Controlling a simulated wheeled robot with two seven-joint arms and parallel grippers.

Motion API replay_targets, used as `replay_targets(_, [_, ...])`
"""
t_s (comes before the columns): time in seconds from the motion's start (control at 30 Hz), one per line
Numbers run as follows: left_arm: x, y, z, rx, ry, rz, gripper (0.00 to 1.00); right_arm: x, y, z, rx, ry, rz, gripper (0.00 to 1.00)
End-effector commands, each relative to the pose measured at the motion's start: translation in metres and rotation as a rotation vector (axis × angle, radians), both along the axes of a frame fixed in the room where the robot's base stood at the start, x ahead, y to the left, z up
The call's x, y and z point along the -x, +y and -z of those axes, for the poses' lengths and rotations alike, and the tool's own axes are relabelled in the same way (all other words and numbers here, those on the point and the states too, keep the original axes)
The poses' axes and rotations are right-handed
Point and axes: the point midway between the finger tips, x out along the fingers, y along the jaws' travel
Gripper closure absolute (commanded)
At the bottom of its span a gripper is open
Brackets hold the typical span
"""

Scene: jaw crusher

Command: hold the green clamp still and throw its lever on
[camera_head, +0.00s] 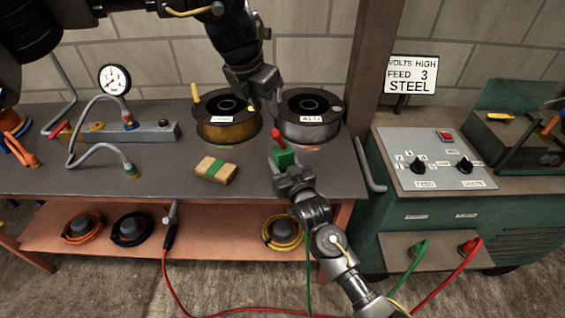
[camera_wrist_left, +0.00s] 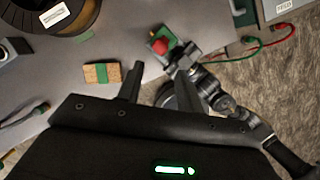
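The green clamp (camera_head: 283,158) is at the front right edge of the bench, with its red lever (camera_head: 277,138) sticking up. It also shows in the left wrist view (camera_wrist_left: 154,36), where the red lever (camera_wrist_left: 160,46) is seen from above. My right gripper (camera_head: 292,179) comes from the front and appears shut on the clamp's near end; its fingertips are partly hidden. My left gripper (camera_head: 265,106) is open and empty, pointing down above and behind the clamp, apart from the lever. Its two spread fingers also show in the left wrist view (camera_wrist_left: 160,82).
A brown spool (camera_head: 227,133) and a grey spool (camera_head: 307,131) stand behind. A block with a green band (camera_head: 216,170) lies left of the clamp. A gauge (camera_head: 114,79) and bent hoses are further left. The green machine (camera_head: 430,160) stands right, past a post.

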Motion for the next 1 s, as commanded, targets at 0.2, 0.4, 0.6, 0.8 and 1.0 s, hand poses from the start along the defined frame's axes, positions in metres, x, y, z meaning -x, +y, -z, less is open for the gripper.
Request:
replay_targets(0.2, [0.002,-0.002,0.004,0.012,0.009,0.016,0.82,0.0,0.0,0.001,0.0,0.001,0.0,0.93])
replay_targets(0.4, [0.022,-0.023,0.032,0.135,0.07,0.171,1.0,0.0,0.0,0.0,0.0,0.0,0.0,0.93])
replay_targets(0.6, [0.046,-0.039,0.054,0.385,0.079,0.388,1.0,0.0,0.0,0.0,0.0,0.0,0.0,0.93])
replay_targets(0.8, [0.049,-0.017,0.062,0.606,-0.037,0.504,1.0,0.0,0.0,0.0,0.0,0.001,0.0,0.93])
replay_targets(1.0, [0.042,0.036,0.072,0.728,-0.234,0.526,1.0,0.0,0.0,0.0,0.0,0.001,-0.001,0.93])
